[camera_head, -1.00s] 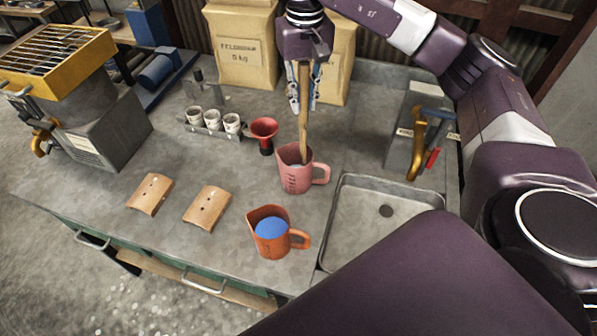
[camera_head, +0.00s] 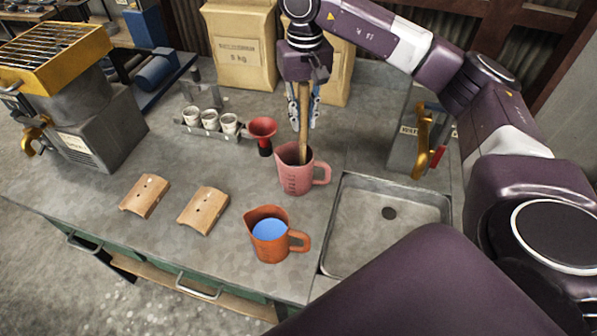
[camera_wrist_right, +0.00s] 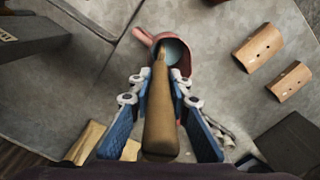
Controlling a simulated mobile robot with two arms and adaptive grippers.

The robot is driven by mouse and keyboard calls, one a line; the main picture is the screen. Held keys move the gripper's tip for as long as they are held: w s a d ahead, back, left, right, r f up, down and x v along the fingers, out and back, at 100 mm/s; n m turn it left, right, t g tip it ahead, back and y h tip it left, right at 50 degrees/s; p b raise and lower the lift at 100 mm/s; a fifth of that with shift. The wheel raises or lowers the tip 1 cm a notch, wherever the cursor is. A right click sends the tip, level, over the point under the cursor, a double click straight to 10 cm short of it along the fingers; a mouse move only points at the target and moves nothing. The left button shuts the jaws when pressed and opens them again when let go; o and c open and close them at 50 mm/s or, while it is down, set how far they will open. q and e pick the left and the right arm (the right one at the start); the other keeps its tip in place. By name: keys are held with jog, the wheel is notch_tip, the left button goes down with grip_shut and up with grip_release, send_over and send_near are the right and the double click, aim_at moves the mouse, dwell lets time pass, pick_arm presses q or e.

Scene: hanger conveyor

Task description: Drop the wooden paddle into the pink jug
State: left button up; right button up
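The pink jug (camera_head: 297,179) stands upright on the counter left of the sink, its handle to the right. The wooden paddle (camera_head: 303,125) is nearly upright, its lower end at the jug's mouth. The jug's rim hides how deep it reaches. My right gripper (camera_head: 304,122) is above the jug with its fingers on both sides of the paddle, apparently shut on it. In the right wrist view the paddle (camera_wrist_right: 160,115) runs between the fingers toward the opening of the pink jug (camera_wrist_right: 150,37). My left gripper is not in view.
An orange jug (camera_head: 267,247) with blue contents stands in front of the pink jug. The sink (camera_head: 345,230) is to the right. A red funnel (camera_head: 262,131) and a rack of white cups (camera_head: 210,131) stand to the left. Two curved wooden pieces (camera_head: 204,210) lie nearer the front left.

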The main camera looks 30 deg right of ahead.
jog(key=o, duration=0.5)
jog(key=shift+c, duration=0.2)
jog(key=shift+r, duration=0.15)
notch_tip(320, 180, up, 12)
jog(key=shift+f, duration=0.15)
dwell(0.3)
